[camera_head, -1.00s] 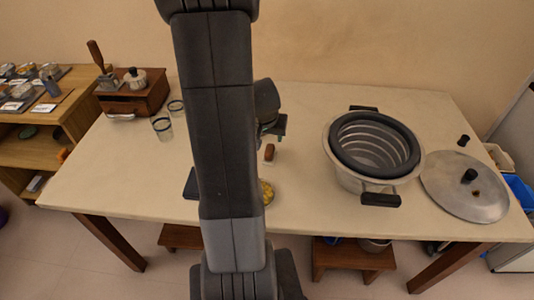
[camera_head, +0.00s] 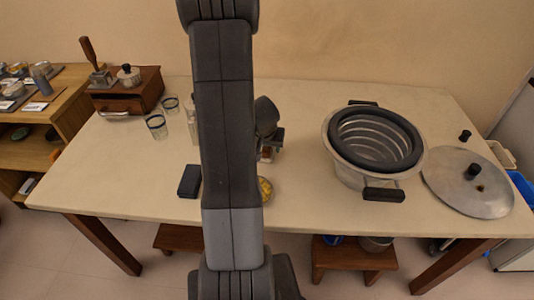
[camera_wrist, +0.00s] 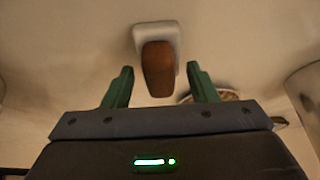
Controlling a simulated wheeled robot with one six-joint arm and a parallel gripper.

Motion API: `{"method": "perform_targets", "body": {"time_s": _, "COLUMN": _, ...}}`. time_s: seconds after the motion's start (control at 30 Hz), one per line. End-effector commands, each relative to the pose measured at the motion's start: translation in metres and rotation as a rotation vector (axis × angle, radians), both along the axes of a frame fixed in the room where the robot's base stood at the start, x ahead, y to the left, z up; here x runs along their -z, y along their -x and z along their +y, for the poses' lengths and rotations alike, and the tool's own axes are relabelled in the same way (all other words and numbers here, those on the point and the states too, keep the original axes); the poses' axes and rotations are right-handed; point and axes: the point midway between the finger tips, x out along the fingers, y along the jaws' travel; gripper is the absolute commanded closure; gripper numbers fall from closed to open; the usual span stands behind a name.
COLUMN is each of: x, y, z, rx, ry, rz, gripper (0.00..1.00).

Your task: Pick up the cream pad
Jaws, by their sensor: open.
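The cream pad (camera_wrist: 150,32) has a pale rounded base with a brown wooden block on top. In the wrist view it lies ahead of my gripper (camera_wrist: 160,75), whose two green fingers are apart. The brown block shows in the gap between the fingertips, with no clear contact. In the head view the pad (camera_head: 267,155) is on the table, partly hidden by my gripper (camera_head: 272,145), which is just over it or beside it.
A dark block (camera_head: 190,180) and a bowl of yellow things (camera_head: 264,190) are near the table's front. Clear glasses (camera_head: 156,126) stand left. A large pot (camera_head: 347,171) and a metal lid (camera_head: 450,190) are on the right. My arm hides the table's middle.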

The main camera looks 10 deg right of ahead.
Motion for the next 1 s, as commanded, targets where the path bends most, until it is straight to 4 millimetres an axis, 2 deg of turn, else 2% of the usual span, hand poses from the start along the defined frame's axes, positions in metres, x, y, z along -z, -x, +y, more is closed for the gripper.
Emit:
{"method": "perform_targets", "body": {"time_s": 0.1, "x": -0.001, "y": 0.000, "z": 0.000, "rx": 0.000, "ry": 0.000, "rz": 0.000, "gripper": 0.49}}
{"method": "perform_targets", "body": {"time_s": 0.27, "x": -0.001, "y": 0.000, "z": 0.000, "rx": 0.000, "ry": 0.000, "rz": 0.000, "gripper": 0.81}}
{"method": "perform_targets", "body": {"time_s": 0.3, "x": -0.001, "y": 0.000, "z": 0.000, "rx": 0.000, "ry": 0.000, "rz": 0.000, "gripper": 0.83}}
{"method": "perform_targets", "body": {"time_s": 0.53, "x": -0.002, "y": 0.000, "z": 0.000, "rx": 0.000, "ry": 0.000, "rz": 0.000, "gripper": 0.83}}
{"method": "perform_targets", "body": {"time_s": 0.67, "x": -0.012, "y": 0.000, "z": 0.000, "rx": 0.001, "ry": 0.000, "rz": -0.001, "gripper": 0.83}}
{"method": "perform_targets", "body": {"time_s": 1.0, "x": -0.068, "y": -0.001, "z": 0.000, "rx": 0.001, "ry": 0.001, "rz": -0.005, "gripper": 0.83}}
